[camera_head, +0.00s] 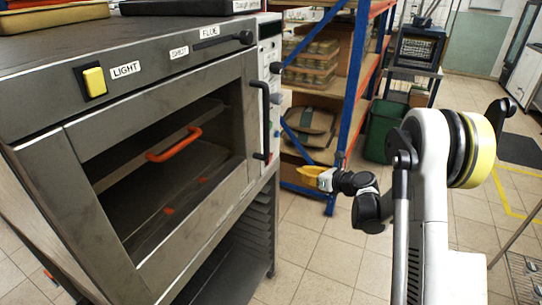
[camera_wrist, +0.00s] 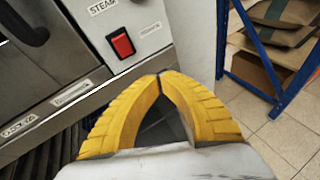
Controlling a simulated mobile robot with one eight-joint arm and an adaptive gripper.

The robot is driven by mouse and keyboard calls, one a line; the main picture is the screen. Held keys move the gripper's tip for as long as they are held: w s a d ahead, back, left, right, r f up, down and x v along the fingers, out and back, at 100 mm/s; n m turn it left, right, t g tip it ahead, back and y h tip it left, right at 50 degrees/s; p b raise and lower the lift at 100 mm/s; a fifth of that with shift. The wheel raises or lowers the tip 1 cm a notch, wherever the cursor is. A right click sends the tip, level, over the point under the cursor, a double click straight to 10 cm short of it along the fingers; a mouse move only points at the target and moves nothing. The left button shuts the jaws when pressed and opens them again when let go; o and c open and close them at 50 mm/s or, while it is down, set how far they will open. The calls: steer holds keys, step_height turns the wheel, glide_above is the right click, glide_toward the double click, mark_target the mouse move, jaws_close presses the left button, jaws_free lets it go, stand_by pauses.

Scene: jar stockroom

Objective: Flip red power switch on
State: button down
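The red power switch (camera_wrist: 122,44) is a red rocker in a black frame on the light oven panel (camera_wrist: 105,20), seen in the wrist view above and left of my fingertips. I cannot tell whether it is on or off. My gripper (camera_wrist: 160,74) has two ribbed yellow fingers that meet at the tips with nothing between them. The tips appear apart from the switch. In the head view my gripper (camera_head: 318,178) is to the right of the oven (camera_head: 150,150), pointing left towards its panel side. I cannot make out the red switch clearly there.
The oven door has a dark handle (camera_head: 264,120) close to the panel. A yellow light switch (camera_head: 94,81) is on the oven's upper front. A blue and orange shelf rack (camera_head: 352,80) stands behind my gripper. Tiled floor (camera_head: 320,250) is clear in front.

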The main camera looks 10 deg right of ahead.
steer(key=w+a+r+p, duration=0.1)
steer(key=w+a, duration=0.4)
steer(key=a, duration=0.2)
steer(key=shift+r+p, duration=0.35)
steer(key=shift+w, duration=0.1)
stand_by(1.4)
steer(key=shift+w+a+r, duration=0.1)
steer(key=shift+w+a, duration=0.1)
steer(key=shift+a, duration=0.1)
steer(key=shift+w+a, duration=0.2)
steer(key=shift+a, duration=0.1)
stand_by(0.7)
steer(key=shift+s+d, duration=0.1)
steer(key=shift+d, duration=0.05)
steer(key=shift+s+d+b, duration=0.35)
steer(key=shift+d+b, duration=0.05)
steer(key=shift+d, duration=0.1)
